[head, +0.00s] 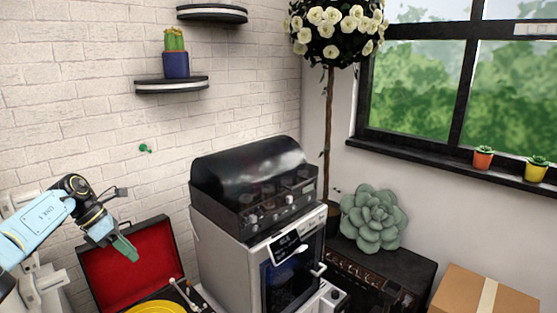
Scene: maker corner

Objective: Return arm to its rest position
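My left arm comes in from the left edge in the head view, light blue and black. Its gripper (124,246) points down and to the right, in front of the open red lid (128,266) of a record player. Greenish finger pads show at its tip; I cannot tell whether they are apart or together. No object clearly shows in it. My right gripper is not in view.
A yellow record (155,307) lies below the lid. A white 3D-printer-like machine (228,258) with a dark cover (255,175) stands to the right. A cardboard box (465,293), a succulent (374,217) and a dark amplifier-like case (400,262) are farther right. Wall shelves (172,86) hang above.

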